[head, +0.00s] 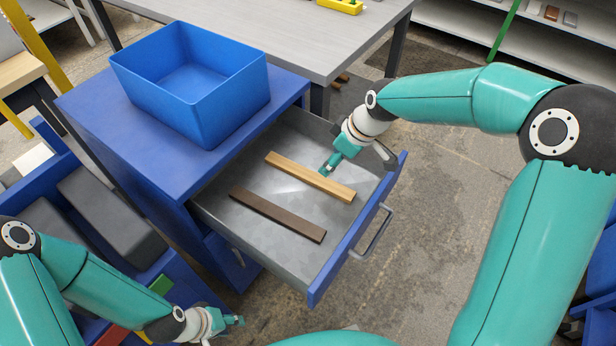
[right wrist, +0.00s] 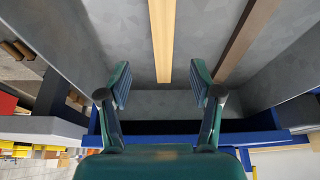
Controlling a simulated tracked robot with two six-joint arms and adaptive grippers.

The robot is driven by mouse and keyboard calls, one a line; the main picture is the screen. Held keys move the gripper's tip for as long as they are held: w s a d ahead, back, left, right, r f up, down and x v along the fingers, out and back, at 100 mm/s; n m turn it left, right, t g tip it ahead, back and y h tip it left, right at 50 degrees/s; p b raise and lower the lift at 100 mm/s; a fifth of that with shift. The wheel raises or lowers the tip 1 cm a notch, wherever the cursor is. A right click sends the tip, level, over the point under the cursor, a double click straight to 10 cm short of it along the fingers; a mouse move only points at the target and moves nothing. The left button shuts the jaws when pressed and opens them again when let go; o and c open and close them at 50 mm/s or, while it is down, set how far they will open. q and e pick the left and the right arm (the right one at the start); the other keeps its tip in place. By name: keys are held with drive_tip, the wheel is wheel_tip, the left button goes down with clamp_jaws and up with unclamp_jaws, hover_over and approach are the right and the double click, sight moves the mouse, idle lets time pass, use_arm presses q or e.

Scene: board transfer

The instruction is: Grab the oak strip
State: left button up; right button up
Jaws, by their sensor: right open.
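The oak strip (head: 310,177) is a light wooden bar lying flat in the open drawer. A dark brown strip (head: 277,215) lies nearly parallel to it, nearer the cabinet's front left. My right gripper (head: 328,168) is over the drawer, close to the oak strip. In the right wrist view my right gripper (right wrist: 160,88) is open and empty, and the oak strip (right wrist: 162,40) ends between its two fingers. The dark strip (right wrist: 245,40) is to the right there. My left gripper (head: 237,321) is low at the bottom left, away from the drawer; its fingers are too small to judge.
The metal drawer (head: 222,206) with a blue front is pulled out of a blue cabinet (head: 110,120). An empty blue bin (head: 178,110) stands on the cabinet top. A grey table (head: 300,40) is behind. The drawer walls surround my right gripper.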

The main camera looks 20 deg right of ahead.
sight(316, 178)
drive_tip(key=x, duration=0.9)
drive_tip(key=shift+a+f, duration=0.25)
drive_tip(key=shift+c, duration=0.3)
clamp_jaws()
